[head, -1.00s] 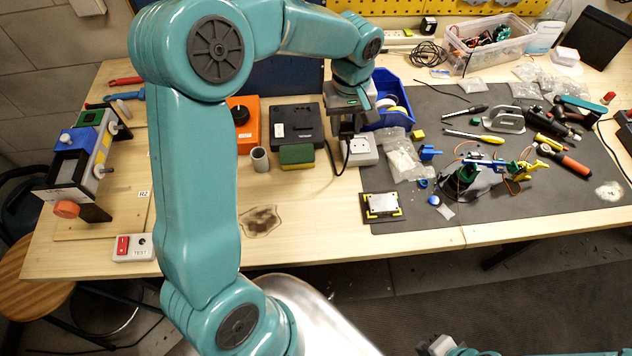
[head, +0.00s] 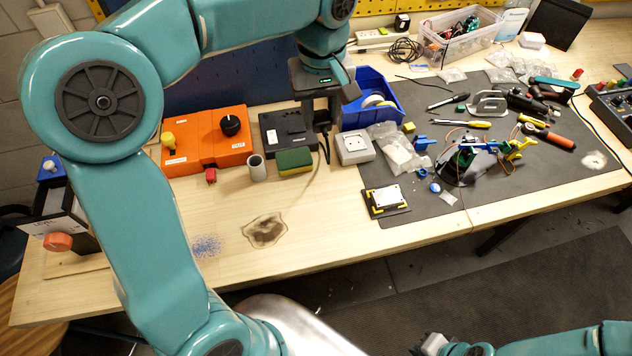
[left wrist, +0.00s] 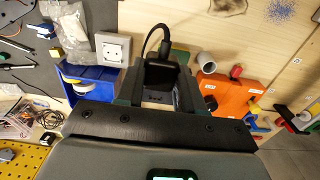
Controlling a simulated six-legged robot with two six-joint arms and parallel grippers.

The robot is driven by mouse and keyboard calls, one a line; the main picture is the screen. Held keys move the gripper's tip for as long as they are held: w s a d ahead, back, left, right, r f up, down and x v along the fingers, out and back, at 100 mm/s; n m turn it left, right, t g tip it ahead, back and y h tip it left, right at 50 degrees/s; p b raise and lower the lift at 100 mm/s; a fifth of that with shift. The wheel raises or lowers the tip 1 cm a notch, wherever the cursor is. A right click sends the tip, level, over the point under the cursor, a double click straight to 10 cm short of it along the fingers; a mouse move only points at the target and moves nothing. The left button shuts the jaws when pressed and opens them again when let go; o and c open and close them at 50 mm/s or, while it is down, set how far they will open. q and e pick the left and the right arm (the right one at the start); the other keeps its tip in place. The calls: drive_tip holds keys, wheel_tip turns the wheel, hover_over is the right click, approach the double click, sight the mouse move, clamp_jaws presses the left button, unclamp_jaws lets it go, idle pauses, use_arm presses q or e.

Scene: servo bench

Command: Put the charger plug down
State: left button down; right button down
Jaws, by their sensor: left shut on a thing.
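My left gripper (head: 322,118) is shut on the charger plug, between the black box and the white socket box (head: 354,148). In the left wrist view the dark charger plug (left wrist: 163,73) sits between the fingers, its black cable arching away from it. In the head view the fingers largely hide the plug, and the cable hangs below them. I cannot tell whether the plug touches anything underneath. The socket box also shows in the left wrist view (left wrist: 113,48), apart from the plug. My right gripper (head: 432,345) is partly in view at the bottom edge; its jaws are unclear.
The black box (head: 282,130), green-yellow sponge (head: 294,161) and grey cylinder (head: 257,168) stand left of the gripper. A blue bin (head: 380,88) is behind right. An orange box (head: 205,140) is farther left. The front wood around the dark stain is clear.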

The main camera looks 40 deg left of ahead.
use_arm(q)
hover_over(321, 185)
wheel_tip(321, 185, down, 15)
drive_tip(key=shift+r, duration=0.1)
wheel_tip(321, 185, down, 4)
drive_tip(key=shift+f+p, duration=0.1)
drive_tip(key=shift+p, duration=0.3)
drive_tip(key=shift+s, duration=0.1)
drive_tip(key=shift+f+b, duration=0.5)
drive_tip(key=shift+b, duration=0.3)
drive_tip(key=c, duration=0.7)
unclamp_jaws()
